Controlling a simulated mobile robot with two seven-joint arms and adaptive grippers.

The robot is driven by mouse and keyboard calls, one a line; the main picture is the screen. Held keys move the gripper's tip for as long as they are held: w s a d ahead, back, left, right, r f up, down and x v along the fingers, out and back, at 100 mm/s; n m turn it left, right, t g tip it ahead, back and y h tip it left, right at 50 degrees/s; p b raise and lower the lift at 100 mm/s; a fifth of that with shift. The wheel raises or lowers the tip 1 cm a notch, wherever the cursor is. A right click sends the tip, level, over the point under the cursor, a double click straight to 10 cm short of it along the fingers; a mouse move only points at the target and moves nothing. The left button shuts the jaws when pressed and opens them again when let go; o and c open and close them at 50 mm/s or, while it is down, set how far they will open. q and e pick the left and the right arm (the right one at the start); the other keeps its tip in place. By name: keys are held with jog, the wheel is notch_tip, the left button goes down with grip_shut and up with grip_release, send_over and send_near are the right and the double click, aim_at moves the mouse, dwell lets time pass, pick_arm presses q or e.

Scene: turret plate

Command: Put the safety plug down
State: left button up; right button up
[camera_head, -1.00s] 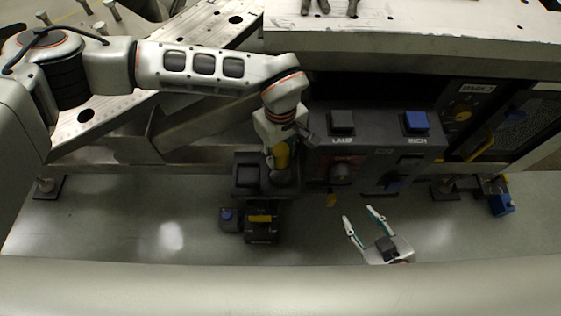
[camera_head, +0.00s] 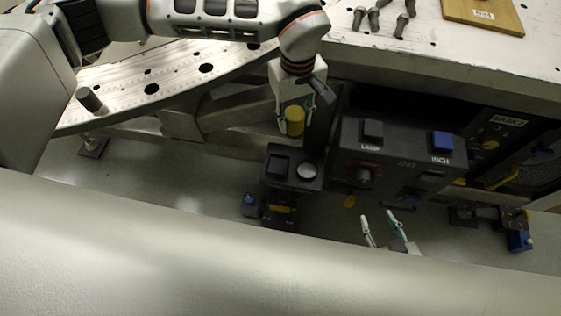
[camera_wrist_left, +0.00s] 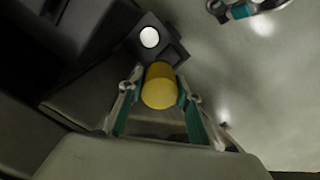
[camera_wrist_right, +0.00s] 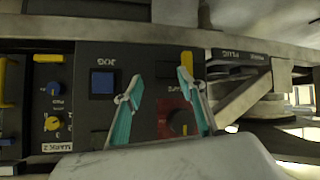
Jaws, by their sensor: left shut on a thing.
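The safety plug is a yellow cylinder (camera_head: 295,121). My left gripper (camera_head: 294,118) is shut around it and holds it clear above a dark block (camera_head: 275,181). The block's top has a bright round spot (camera_head: 307,171) beside a dark square. In the left wrist view the plug (camera_wrist_left: 159,88) sits between the two fingers, with the bright round spot (camera_wrist_left: 149,37) exposed beyond it. My right gripper (camera_head: 378,216) is open and empty in front of the control panel; its spread fingers also show in the right wrist view (camera_wrist_right: 162,75).
The control panel (camera_head: 345,150) with black and blue buttons stands right of the block. A silver perforated plate (camera_head: 180,80) lies behind left. Bolts (camera_head: 380,18) and a wooden board (camera_head: 485,14) lie on the bench. A small blue-topped box (camera_head: 250,203) is on the floor.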

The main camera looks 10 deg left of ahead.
pick_arm(q)
jog(key=a+p, duration=0.1)
jog(key=a, duration=0.3)
jog(key=b, duration=0.2)
send_over(278, 167)
notch_tip(278, 167, down, 16)
jog(key=r, duration=0.1)
jog(key=shift+w+f, duration=0.1)
jog(key=shift+f, duration=0.85)
notch_tip(278, 167, down, 4)
jog(key=shift+r+b, duration=0.25)
jog(key=shift+b, duration=0.4)
jog(key=shift+f, duration=0.1)
jog(key=o, duration=1.2)
pick_arm(e)
jog(key=shift+s+d+f, duration=0.1)
jog(key=shift+s+f, duration=0.15)
jog(key=shift+f, duration=0.35)
jog(key=shift+s+d+f, duration=0.1)
jog(key=shift+s+f, duration=0.15)
jog(key=shift+f, duration=0.3)
